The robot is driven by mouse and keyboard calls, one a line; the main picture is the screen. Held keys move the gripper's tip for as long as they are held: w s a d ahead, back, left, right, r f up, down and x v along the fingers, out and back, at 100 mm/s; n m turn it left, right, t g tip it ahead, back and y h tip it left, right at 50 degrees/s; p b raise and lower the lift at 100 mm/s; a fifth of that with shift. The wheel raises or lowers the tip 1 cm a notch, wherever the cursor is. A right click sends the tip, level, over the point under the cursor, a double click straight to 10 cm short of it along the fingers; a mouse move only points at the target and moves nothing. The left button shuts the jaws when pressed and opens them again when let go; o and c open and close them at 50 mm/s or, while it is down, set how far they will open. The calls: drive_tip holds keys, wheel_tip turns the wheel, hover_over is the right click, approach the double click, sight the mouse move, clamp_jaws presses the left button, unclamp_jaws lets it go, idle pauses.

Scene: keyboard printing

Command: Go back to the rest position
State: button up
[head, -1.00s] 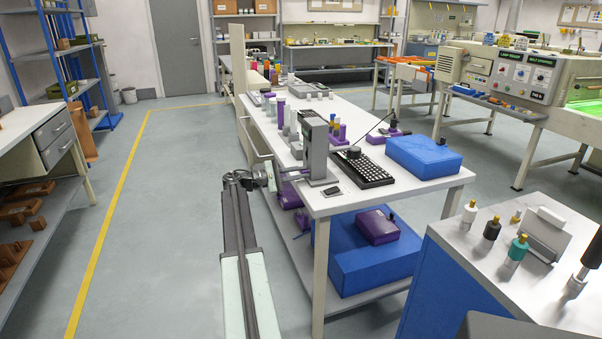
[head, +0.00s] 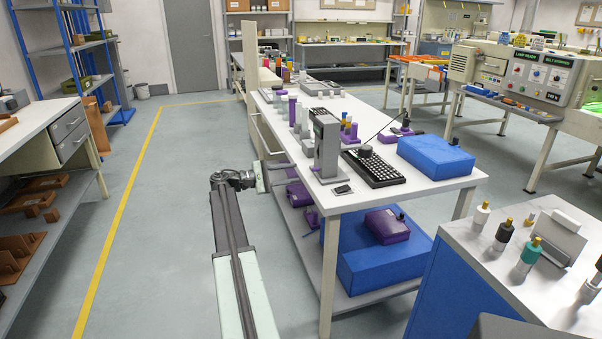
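My arm reaches forward from the bottom of the head view, along the left side of the white table (head: 405,195). My gripper (head: 279,174) is at the arm's far end, beside the table's left edge and below the level of its top. It points to the right, towards the table. The fingers are small and hard to make out against the table's side, so their opening cannot be read. No held object can be made out.
The table carries a grey upright device (head: 326,146), a black keyboard (head: 373,167) and a blue box (head: 436,155). A white-topped blue cabinet (head: 480,259) stands at lower right. Open floor (head: 165,215) with a yellow line lies left of my arm.

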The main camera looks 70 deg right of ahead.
drive_tip(key=shift+a, duration=0.1)
idle(0.4)
drive_tip(key=w+a+f+n+t+h, duration=0.25)
drive_tip(key=w+a+n+t, duration=0.2)
drive_tip(key=w+a, duration=1.4)
drive_tip(key=w+a+f+n+t, duration=0.1)
drive_tip(key=w+a+f+t, duration=0.15)
drive_tip(key=a, duration=0.25)
drive_tip(key=w+a+f+t, duration=0.2)
drive_tip(key=w+a+f, duration=0.15)
drive_tip(key=a, duration=0.25)
drive_tip(key=s+a+f+m+t+y, duration=0.15)
drive_tip(key=a+f+y, duration=0.35)
drive_tip(key=a, duration=1)
drive_tip(key=s+a+f+t+y, duration=0.15)
drive_tip(key=a+f+y, duration=0.3)
drive_tip(key=a, duration=1.05)
drive_tip(key=s+a+f+m+t+y, duration=0.15)
drive_tip(key=a+f+y, duration=0.4)
drive_tip(key=a, duration=0.95)
wheel_tip(320, 180, up, 25)
drive_tip(key=h+p, duration=0.1)
drive_tip(key=p, duration=2.4)
drive_tip(key=shift+w+d+r+p, duration=0.15)
drive_tip(key=shift+w+d+p, duration=0.1)
drive_tip(key=shift+p, duration=0.05)
